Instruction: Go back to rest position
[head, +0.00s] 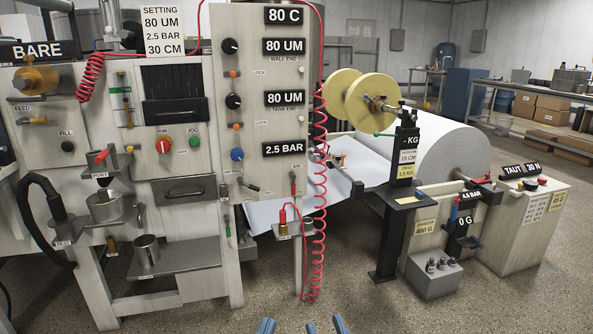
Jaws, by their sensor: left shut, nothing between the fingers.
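My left gripper (267,326) shows only as blue fingertips at the bottom edge, close together and empty. My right gripper (326,326) is just to its right, with two blue fingertips apart and nothing visible between them. Both are low in front of the coating machine (192,220), apart from it and over the speckled floor. The rest of both grippers is cut off by the frame.
A white paper roll (438,150) and a yellow-flanged spool (371,99) stand to the right. A coiled red hose (319,230) hangs beside the machine. A grey block (433,279) and a tension box (522,235) stand at right. Floor (390,310) in front is clear.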

